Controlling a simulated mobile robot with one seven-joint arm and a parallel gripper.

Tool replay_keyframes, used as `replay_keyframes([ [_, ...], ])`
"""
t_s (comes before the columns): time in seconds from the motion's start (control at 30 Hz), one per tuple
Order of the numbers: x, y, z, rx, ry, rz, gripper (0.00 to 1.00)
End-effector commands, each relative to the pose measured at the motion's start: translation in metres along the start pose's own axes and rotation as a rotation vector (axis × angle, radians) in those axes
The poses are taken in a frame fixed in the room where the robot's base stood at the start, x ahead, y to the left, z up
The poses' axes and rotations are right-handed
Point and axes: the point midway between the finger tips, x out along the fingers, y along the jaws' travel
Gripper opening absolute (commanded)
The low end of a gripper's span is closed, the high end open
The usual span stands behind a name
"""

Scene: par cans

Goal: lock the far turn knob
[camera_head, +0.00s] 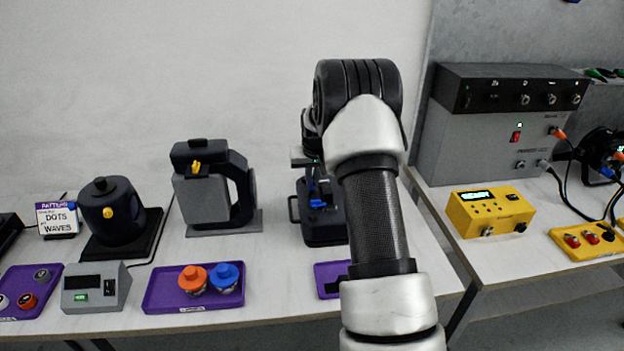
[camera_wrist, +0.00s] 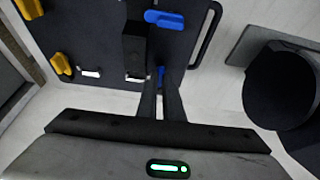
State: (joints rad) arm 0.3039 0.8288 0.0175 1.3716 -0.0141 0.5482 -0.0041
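A dark panel fixture (camera_head: 322,228) stands on the table behind my arm, partly hidden by it. The wrist view shows its black plate (camera_wrist: 90,35) from above. One blue turn knob (camera_wrist: 165,19) lies crosswise near the top of that view. A second blue knob (camera_wrist: 161,73) shows as a narrow strip between my fingertips, mostly hidden. My gripper (camera_wrist: 161,88) has its fingers close together on either side of this second knob and looks shut on it. Two yellow knobs (camera_wrist: 62,64) (camera_wrist: 29,8) sit at the plate's left. In the head view my arm hides my gripper.
A black block (camera_wrist: 134,48) rises from the plate just left of my fingers. A looped handle (camera_wrist: 207,35) is at its right. A black kettle (camera_head: 112,212), a coffee-maker-like device (camera_head: 205,200) and a purple tray (camera_head: 160,293) stand left. A yellow box (camera_head: 490,213) is right.

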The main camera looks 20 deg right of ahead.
Motion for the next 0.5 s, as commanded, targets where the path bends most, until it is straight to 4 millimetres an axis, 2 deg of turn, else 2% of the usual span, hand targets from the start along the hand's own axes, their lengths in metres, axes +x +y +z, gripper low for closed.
replay_keyframes([
  [0.5, 0.0004, -0.002, 0.0002, 0.065, 0.0, 0.029, 0.0],
])
